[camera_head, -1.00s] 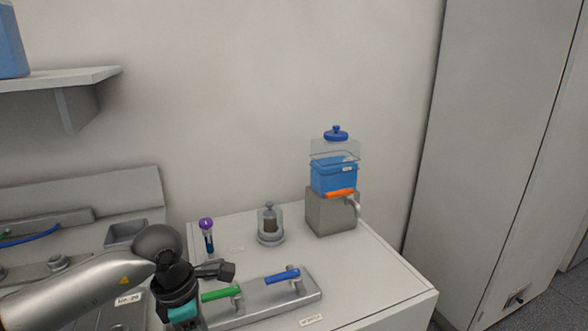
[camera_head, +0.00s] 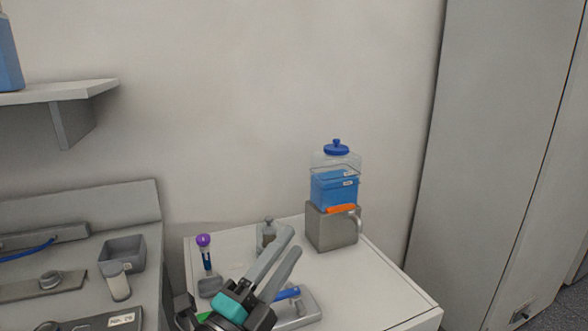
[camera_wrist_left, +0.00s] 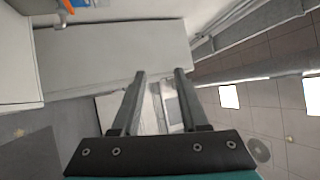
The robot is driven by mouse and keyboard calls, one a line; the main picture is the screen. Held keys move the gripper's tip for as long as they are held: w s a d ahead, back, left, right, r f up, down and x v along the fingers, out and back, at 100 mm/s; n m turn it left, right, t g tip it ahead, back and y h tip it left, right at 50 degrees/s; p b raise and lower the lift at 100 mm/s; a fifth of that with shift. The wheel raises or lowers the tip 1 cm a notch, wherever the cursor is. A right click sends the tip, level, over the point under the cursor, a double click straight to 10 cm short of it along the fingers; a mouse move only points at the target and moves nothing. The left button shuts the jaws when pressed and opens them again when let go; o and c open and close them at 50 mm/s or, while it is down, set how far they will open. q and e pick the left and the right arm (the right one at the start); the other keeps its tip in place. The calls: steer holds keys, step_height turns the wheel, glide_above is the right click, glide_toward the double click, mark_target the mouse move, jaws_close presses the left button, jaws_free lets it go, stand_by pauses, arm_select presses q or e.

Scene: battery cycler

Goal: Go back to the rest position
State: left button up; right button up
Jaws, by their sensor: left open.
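My left gripper (camera_head: 282,262) is in the lower middle of the head view, its two grey fingers apart and pointing up and to the right. It holds nothing. Its fingers stand in front of the bench and hide part of the valve plate and the small glass jar. In the left wrist view the open fingers (camera_wrist_left: 160,75) show with nothing between them. My right gripper is in neither view.
The white bench (camera_head: 375,295) carries a blue-filled tank (camera_head: 334,188) on a grey block (camera_head: 331,228), a glass jar (camera_head: 268,232), a purple-capped tube (camera_head: 206,252) and a plate with a blue handle (camera_head: 287,294). A tall cabinet (camera_head: 480,150) stands right. A shelf (camera_head: 60,92) juts out upper left.

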arm_select(q)
steer(key=s+a+f+n+g+y, duration=0.2)
steer(key=a+f+n+y, duration=0.5)
steer(key=f+n, duration=0.15)
steer(key=s+a+f+n+g+y, duration=0.2)
steer(key=a+f+n+g+y, duration=0.1)
steer(key=a+f+n+y, duration=0.45)
steer(key=s+f+n+g+h, duration=0.1)
steer(key=s+f+n+g, duration=0.2)
steer(key=s+f+g, duration=0.5)
steer(key=s+f+n+g+h, duration=0.1)
steer(key=s+f+n+g, duration=0.2)
steer(key=s, duration=0.8)
step_height(320, 180, down, 24)
steer(key=s, duration=0.2)
steer(key=s+a+f+g, duration=0.1)
steer(key=s+a+f, duration=0.2)
steer(key=s+f, duration=1)
steer(key=shift+s+m, duration=0.3)
steer(key=shift+s, duration=0.65)
